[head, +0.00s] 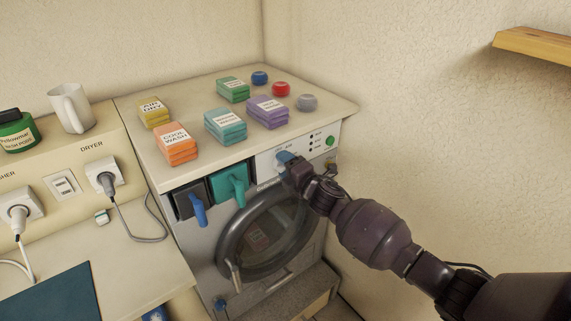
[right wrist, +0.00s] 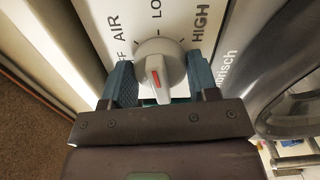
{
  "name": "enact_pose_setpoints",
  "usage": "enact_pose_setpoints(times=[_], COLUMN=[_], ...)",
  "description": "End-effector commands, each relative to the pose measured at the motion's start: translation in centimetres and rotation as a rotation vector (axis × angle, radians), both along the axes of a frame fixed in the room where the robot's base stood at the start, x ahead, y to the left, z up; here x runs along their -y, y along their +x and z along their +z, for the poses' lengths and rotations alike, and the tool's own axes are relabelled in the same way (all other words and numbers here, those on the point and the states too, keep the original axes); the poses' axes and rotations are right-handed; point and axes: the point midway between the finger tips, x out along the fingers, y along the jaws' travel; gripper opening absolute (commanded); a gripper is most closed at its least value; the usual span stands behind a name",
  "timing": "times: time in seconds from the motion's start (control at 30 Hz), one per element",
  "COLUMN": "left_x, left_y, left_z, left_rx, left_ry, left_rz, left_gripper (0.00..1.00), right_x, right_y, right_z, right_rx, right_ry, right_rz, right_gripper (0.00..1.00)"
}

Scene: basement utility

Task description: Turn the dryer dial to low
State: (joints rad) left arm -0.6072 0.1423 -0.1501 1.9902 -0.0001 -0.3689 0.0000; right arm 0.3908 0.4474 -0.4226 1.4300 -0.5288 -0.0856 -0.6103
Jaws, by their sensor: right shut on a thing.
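The dryer (head: 232,262) stands in the corner, with a white control panel (head: 322,139) at its upper front. In the right wrist view the dial (right wrist: 172,52) is a pale grey knob with a red mark on its grip. The panel around it reads AIR, a partly cut-off LOW, and HIGH; another label at the left is partly hidden. My right gripper (right wrist: 158,76) is shut on the dial, one blue finger on each side. In the head view my right gripper (head: 288,159) covers the dial at the panel. Which label the dial points to is unclear. My left gripper is out of view.
Several coloured boxes, such as the orange COOL WASH box (head: 177,145), and three round caps (head: 280,89) sit on the dryer top. Teal (head: 231,184) and dark (head: 190,203) compartments lie left of the panel. The round door (head: 262,238) is below. A wall is close at right.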

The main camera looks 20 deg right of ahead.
Motion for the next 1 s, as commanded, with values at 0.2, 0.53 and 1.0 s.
enact_pose_setpoints(times=[0.2, 0.53, 1.0], left_x=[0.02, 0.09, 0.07], left_y=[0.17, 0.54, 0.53], left_z=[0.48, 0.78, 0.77], left_rx=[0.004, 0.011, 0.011], left_ry=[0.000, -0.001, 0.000], left_rz=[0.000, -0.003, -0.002], left_gripper=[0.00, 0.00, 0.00], right_x=[0.10, 0.09, 0.07], right_y=[0.06, 0.05, 0.04], right_z=[0.10, 0.05, 0.03], right_rx=[-0.030, -0.044, -0.044], right_ry=[0.084, 0.123, 0.122], right_rz=[-0.002, -0.002, -0.001], right_gripper=[0.31, 0.31, 0.80])
